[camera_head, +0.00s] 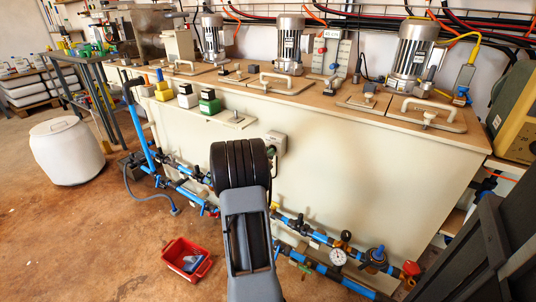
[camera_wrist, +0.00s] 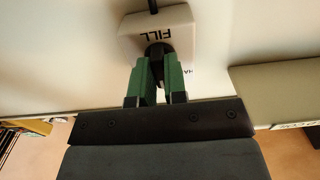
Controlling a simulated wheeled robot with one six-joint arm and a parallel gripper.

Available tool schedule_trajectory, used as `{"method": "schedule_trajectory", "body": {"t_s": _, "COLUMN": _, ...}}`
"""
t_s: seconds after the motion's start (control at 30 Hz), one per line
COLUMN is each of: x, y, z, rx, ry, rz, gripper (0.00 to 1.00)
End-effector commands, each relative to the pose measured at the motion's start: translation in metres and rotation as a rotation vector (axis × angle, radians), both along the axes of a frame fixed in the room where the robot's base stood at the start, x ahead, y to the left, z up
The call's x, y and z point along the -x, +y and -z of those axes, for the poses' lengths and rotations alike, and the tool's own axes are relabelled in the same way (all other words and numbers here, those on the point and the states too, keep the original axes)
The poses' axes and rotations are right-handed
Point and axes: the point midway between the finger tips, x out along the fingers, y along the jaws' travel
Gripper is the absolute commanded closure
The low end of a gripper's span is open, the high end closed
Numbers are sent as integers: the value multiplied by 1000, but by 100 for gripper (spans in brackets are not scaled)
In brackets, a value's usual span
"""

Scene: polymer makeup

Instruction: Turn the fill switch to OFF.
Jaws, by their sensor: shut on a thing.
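The fill switch is a pale box (camera_wrist: 155,20) marked FILL, shown upside down at the top of the wrist view. It has a dark knob (camera_wrist: 158,50) on its face. My gripper (camera_wrist: 157,66) has green fingers, shut on the knob. The fingers and the gripper body hide part of the knob and the lettering beside it, so I cannot tell its setting. In the camera_head view the switch box (camera_head: 276,142) sits on the front wall of the large cream tank, just right of my arm, which hides most of my gripper.
The cream tank (camera_head: 370,160) fills the middle, with motors (camera_head: 289,45) on its top. Blue pipes (camera_head: 330,270) with valves and a gauge run low along its front. A red crate (camera_head: 187,258) lies on the floor, and a white barrel (camera_head: 66,150) stands at left. Floor between them is clear.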

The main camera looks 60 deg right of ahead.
Motion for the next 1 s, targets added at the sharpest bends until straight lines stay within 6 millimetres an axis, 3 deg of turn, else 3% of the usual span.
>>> {"method": "schedule_trajectory", "body": {"t_s": 0.13, "x": 0, "y": 0, "z": 0, "rx": 0, "ry": 1, "rz": 0, "gripper": 100}}
{"method": "schedule_trajectory", "body": {"t_s": 0.17, "x": 0, "y": 0, "z": 0, "rx": 0, "ry": 1, "rz": 0, "gripper": 86}}
{"method": "schedule_trajectory", "body": {"t_s": 0.43, "x": 0, "y": 0, "z": 0, "rx": 0, "ry": 2, "rz": 0, "gripper": 62}}
{"method": "schedule_trajectory", "body": {"t_s": 0.77, "x": -1, "y": 6, "z": -1, "rx": -2, "ry": 2, "rz": -2, "gripper": 62}}
{"method": "schedule_trajectory", "body": {"t_s": 1.0, "x": -2, "y": 48, "z": -3, "rx": -2, "ry": 3, "rz": -5, "gripper": 62}}
